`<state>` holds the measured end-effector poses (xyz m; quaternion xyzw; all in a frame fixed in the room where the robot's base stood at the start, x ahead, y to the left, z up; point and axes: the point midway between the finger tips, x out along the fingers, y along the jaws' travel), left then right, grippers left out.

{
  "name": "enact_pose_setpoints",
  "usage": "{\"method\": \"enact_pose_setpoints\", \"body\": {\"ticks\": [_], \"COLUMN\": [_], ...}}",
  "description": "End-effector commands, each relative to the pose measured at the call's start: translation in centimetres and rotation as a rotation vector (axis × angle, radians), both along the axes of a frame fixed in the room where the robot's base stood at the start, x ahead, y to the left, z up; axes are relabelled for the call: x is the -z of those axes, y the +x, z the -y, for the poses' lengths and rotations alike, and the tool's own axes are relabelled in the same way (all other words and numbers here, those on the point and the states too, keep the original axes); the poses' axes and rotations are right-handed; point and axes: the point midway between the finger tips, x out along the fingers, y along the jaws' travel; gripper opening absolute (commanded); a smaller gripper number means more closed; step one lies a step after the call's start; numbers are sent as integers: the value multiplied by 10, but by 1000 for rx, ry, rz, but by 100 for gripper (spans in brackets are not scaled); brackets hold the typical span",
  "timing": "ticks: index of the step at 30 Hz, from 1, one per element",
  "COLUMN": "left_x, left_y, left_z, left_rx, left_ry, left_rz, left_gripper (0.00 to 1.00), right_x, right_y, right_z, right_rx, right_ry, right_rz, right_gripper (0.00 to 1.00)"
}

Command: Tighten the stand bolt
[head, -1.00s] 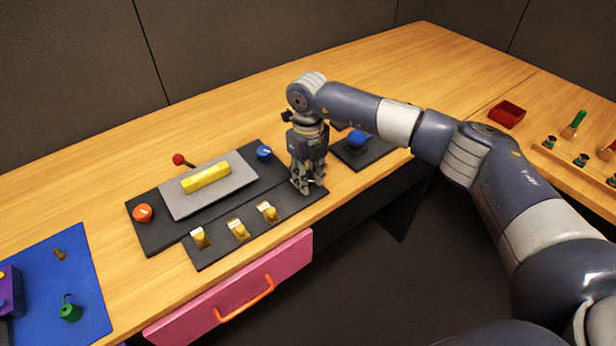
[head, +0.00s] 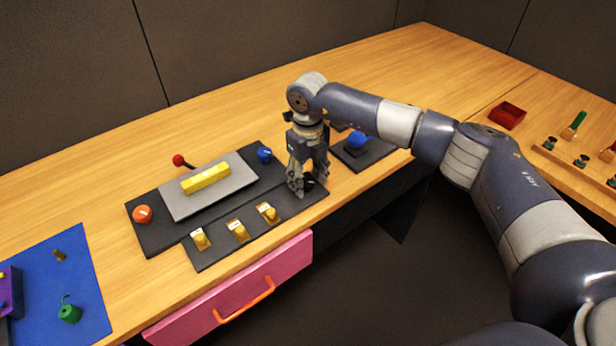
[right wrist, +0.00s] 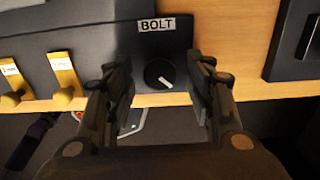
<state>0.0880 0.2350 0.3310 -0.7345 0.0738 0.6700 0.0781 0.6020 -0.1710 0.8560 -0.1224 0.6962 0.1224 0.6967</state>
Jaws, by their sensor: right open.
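The stand bolt is a small round black knob with a white pointer mark, under a white "BOLT" label (right wrist: 157,25). In the right wrist view the knob (right wrist: 159,74) sits on the dark panel, between my right gripper's fingers (right wrist: 160,86) with a gap on each side. In the head view my right gripper (head: 309,188) points down over the right end of the dark switch panel (head: 215,251). It is open and empty, and its fingers mostly hide the knob there. My left gripper is not in view.
Yellow switches (head: 238,231) stand left of the gripper. A blue knob (head: 265,154) is behind it, and a blue trackball (head: 357,141) is to its right, under my arm. A pink drawer (head: 250,283) is below the desk edge. The back of the desk is clear.

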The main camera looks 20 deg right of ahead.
Motion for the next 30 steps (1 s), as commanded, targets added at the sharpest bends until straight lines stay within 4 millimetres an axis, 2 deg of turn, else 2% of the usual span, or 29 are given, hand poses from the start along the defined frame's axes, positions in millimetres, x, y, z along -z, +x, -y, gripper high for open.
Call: {"method": "enact_pose_setpoints", "body": {"ticks": [4,8,15,21,25,30], "left_x": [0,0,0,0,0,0], "left_y": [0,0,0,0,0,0], "left_z": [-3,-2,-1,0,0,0], "left_rx": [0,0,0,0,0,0], "left_ry": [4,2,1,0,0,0], "left_rz": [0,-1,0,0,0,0], "left_gripper": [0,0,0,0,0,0], "right_x": [-3,-19,-70,-104,-116,-120], "right_y": [0,1,1,1,0,0], "right_z": [0,0,0,0,0,0], "right_rx": [0,0,0,0,0,0], "right_ry": [0,1,0,1,-1,0], "right_rz": [0,4,4,2,1,-1], "right_gripper": [49,49,49,49,49,49]}}
